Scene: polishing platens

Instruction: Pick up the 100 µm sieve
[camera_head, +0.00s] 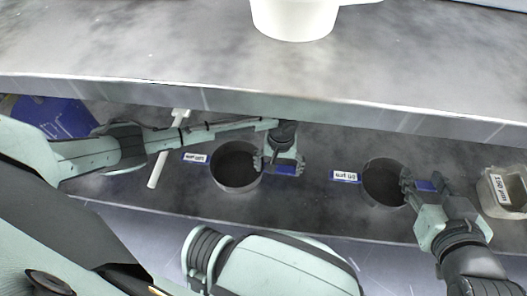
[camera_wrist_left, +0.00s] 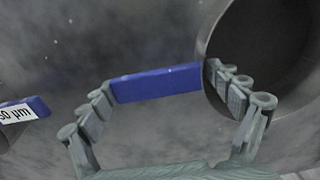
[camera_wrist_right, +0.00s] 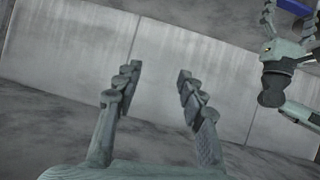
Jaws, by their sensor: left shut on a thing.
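The 100 µm sieve (camera_head: 237,187), a dark round pan with a blue label tab, is on the left in the head view. Its label reads upside down and is small. My left gripper (camera_head: 282,168) is at its right side, shut on the blue tab there. In the left wrist view the blue tab (camera_wrist_left: 155,83) spans between the fingers, and the sieve's rim (camera_wrist_left: 208,45) is beside the right finger. I cannot tell whether the sieve is off the surface. My right gripper (camera_wrist_right: 157,85) is open with nothing between its fingers; in the head view it overlaps the second sieve's right side.
A second sieve (camera_head: 384,197), labelled 50 µm, stands to the right. A light container (camera_head: 497,208) labelled 150 µm is at the far right.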

